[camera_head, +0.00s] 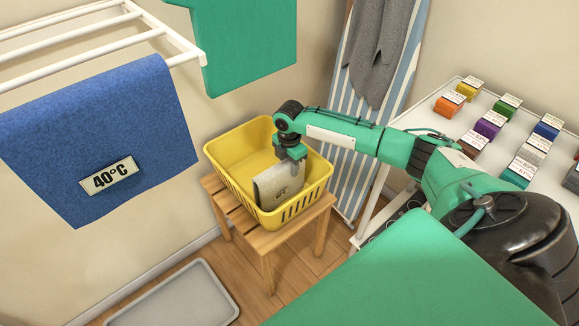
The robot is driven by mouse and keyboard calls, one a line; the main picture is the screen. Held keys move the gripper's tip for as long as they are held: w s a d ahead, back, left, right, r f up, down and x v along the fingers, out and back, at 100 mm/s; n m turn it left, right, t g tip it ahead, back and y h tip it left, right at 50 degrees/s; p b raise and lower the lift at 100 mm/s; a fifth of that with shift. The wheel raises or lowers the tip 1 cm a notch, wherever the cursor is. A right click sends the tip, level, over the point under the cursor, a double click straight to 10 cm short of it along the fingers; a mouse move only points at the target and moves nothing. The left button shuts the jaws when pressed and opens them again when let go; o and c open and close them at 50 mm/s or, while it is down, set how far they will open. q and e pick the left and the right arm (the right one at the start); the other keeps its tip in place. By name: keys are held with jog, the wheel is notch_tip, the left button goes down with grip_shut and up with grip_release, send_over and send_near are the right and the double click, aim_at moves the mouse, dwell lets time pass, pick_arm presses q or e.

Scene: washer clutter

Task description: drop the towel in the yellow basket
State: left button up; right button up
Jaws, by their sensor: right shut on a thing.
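The yellow basket (222,168) stands on a small wooden stool in the middle of the view. A folded grey-beige towel (278,186) with dark printing hangs upright inside the basket, towards its right side. My right gripper (292,158) is above the basket and shut on the towel's top edge. Its fingertips are partly hidden by the wrist. I cannot tell whether the towel touches the basket floor. My left gripper is not in view.
The wooden stool (268,240) stands on the floor beside a grey tray (175,300). A blue towel (140,130) hangs from a white drying rack (165,35) at left. An ironing board (350,170) leans behind my arm. A white table (455,110) with small boxes stands at right.

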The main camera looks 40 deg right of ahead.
jog(key=shift+f, duration=0.3)
jog(key=o, duration=1)
jog(key=shift+r, duration=0.4)
notch_tip(320, 180, up, 3)
jog(key=shift+r+p, duration=0.1)
jog(key=shift+p, duration=0.3)
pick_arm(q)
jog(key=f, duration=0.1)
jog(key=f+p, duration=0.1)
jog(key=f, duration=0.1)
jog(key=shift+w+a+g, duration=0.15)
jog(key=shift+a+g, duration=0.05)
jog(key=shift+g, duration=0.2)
pick_arm(e)
notch_tip(320, 180, up, 8)
jog(key=shift+r, duration=0.1)
